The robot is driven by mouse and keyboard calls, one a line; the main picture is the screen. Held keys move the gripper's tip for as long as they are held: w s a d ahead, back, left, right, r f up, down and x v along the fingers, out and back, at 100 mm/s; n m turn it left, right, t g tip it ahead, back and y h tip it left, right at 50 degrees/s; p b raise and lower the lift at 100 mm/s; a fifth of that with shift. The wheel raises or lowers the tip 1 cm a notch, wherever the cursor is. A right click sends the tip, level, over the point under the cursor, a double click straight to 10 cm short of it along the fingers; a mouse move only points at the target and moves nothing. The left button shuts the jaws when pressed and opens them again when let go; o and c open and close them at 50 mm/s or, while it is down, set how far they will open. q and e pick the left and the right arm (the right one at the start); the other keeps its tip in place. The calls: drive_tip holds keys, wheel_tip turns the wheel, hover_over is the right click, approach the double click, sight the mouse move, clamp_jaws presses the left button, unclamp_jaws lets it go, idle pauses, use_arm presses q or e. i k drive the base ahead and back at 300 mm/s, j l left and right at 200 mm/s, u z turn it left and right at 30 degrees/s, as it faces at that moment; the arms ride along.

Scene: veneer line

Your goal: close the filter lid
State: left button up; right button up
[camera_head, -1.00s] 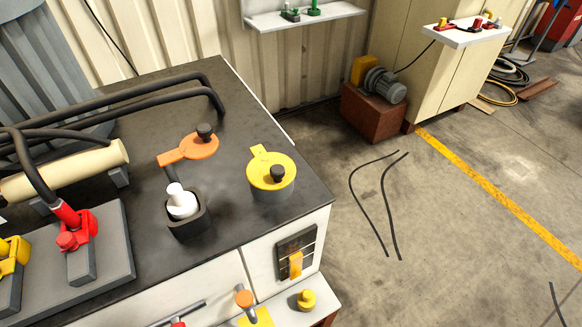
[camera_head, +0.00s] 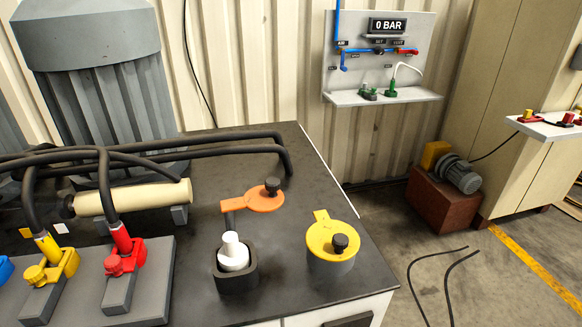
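An orange lid (camera_head: 257,200) with a black knob and a flat tab sits behind a dark square-sided cup (camera_head: 237,275) on the black bench top. A dark post shows under its tab. The cup is uncovered, and a white stepped part (camera_head: 233,254) stands up in it. To the right, a yellow lid (camera_head: 333,236) with a black knob and a tab lies on a grey round pot (camera_head: 330,270). Which lid is the filter's I cannot tell from any label. Neither of my grippers is in view.
The black bench top (camera_head: 345,210) is clear around the two lids. Thick black hoses (camera_head: 240,150) run along its back. A red coupling (camera_head: 125,258) and a yellow coupling (camera_head: 52,265) sit on a grey block at left. A wall panel (camera_head: 375,70) reads 0 BAR.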

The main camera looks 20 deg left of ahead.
sight(252, 194)
drive_tip(key=u, duration=1.15)
